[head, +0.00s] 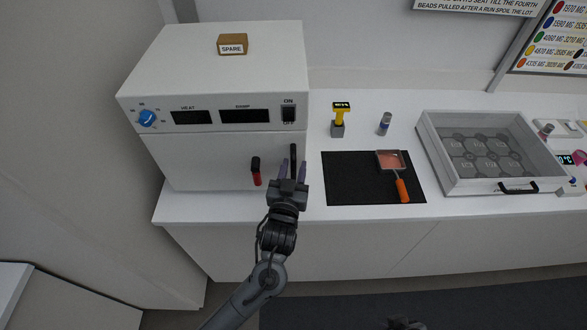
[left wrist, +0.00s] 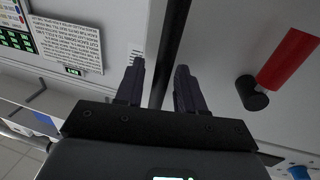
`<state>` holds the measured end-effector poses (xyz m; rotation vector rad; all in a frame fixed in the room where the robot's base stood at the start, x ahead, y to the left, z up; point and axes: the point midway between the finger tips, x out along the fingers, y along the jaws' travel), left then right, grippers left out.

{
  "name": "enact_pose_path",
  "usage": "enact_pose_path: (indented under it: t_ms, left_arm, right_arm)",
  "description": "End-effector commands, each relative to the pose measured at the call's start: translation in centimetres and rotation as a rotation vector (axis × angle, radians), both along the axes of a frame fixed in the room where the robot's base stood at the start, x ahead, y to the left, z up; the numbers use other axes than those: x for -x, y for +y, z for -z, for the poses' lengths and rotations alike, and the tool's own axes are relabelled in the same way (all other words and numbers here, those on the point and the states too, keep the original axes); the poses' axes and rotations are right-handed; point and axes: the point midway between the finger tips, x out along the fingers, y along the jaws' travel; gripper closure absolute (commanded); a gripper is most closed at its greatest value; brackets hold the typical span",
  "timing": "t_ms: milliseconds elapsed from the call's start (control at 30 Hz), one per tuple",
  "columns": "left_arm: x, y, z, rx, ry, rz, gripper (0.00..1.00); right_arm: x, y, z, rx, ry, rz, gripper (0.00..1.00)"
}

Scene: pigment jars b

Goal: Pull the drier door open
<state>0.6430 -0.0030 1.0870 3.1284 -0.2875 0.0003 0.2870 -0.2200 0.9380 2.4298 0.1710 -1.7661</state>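The drier (head: 215,100) is a white box at the left of the counter. Its door (head: 210,160) is the lower front panel and looks closed. A vertical black bar handle (head: 293,155) is at the door's right side. A red lever on a black pivot (head: 256,172) points down, left of the handle; it also shows in the left wrist view (left wrist: 288,58). My left gripper (head: 291,172) is at the handle, fingers open. In the left wrist view the bar (left wrist: 172,35) runs between the two fingertips (left wrist: 160,75), with gaps visible on both sides.
A black mat (head: 345,185) with an orange-handled tool (head: 402,188) lies right of the drier. A yellow-topped stamp (head: 339,120) and a small jar (head: 384,124) stand behind it. A clear-lidded box (head: 435,150) is further right. A "SPARE" block (head: 232,43) sits on the drier.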

Motion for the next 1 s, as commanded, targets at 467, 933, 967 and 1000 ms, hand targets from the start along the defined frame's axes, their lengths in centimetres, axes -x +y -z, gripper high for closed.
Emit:
enact_pose_path:
  t_ms: [467, 933, 967, 1000]
  left_arm:
    - [0.0, 0.0, 0.0, 0.0, 0.0, 0.0, 0.95]
    - [0.6, 0.1, -0.1, 0.0, 0.001, 0.016, 1.0]
    - [0.9, 0.2, -0.1, -0.001, 0.002, 0.022, 1.0]
    - [1.3, 0.3, -0.2, -0.001, 0.002, 0.033, 1.0]
  right_arm:
    - [0.0, 0.3, 0.0, -0.011, 0.002, 0.007, 1.0]
    - [0.0, 0.2, -0.5, -0.009, 0.001, 0.005, 1.0]
    - [0.0, 0.2, -0.6, -0.009, 0.002, 0.006, 1.0]
    - [0.0, 0.2, -0.9, -0.008, 0.002, 0.005, 1.0]
